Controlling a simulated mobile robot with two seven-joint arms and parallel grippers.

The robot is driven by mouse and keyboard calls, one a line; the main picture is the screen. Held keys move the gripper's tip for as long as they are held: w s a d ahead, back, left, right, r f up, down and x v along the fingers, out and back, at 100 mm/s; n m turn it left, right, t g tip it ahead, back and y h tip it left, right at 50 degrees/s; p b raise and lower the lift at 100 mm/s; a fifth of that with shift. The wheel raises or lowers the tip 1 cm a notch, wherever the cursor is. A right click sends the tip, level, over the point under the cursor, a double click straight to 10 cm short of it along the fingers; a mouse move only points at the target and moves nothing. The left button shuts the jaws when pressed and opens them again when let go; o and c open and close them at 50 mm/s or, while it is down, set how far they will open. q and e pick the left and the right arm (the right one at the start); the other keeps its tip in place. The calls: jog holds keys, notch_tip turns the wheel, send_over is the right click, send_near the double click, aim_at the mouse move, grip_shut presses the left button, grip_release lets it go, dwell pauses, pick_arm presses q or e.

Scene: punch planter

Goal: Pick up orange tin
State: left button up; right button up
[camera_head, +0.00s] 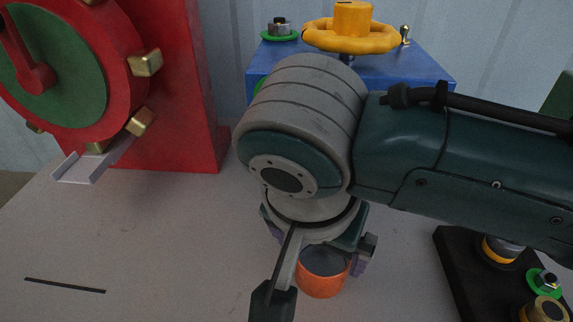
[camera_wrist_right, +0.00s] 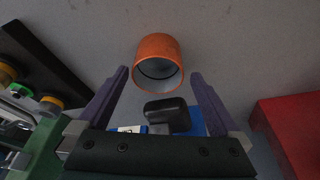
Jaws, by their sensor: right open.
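The orange tin (camera_head: 321,286) stands on the grey table, partly hidden behind my right wrist in the head view. Its open top and grey inside show. In the right wrist view the tin (camera_wrist_right: 157,47) lies ahead of and between the two purple fingers. My right gripper (camera_head: 320,258) is open, with its fingers spread wide to either side of the tin. In the right wrist view the gripper (camera_wrist_right: 159,74) shows a gap on both sides of the tin, with no contact visible. My left gripper is not in view.
A red box (camera_head: 185,80) with a red-and-green wheel stands at the left, with a small metal tray (camera_head: 95,166) below. A blue box (camera_head: 425,78) with a yellow handwheel (camera_head: 350,38) stands behind. A black board (camera_head: 462,270) with fittings lies at right.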

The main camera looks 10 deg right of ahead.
aim_at(323, 267)
jog(key=b+x, duration=0.2)
jog(key=x, duration=0.2)
jog(key=shift+d+f, duration=0.2)
jog(key=shift+f, duration=0.2)
jog(key=shift+w+d+f, duration=0.1)
jog(key=shift+w+f, duration=0.05)
jog(key=shift+f, duration=0.25)
jog(key=c, duration=1.3)
jog(key=shift+r, duration=0.1)
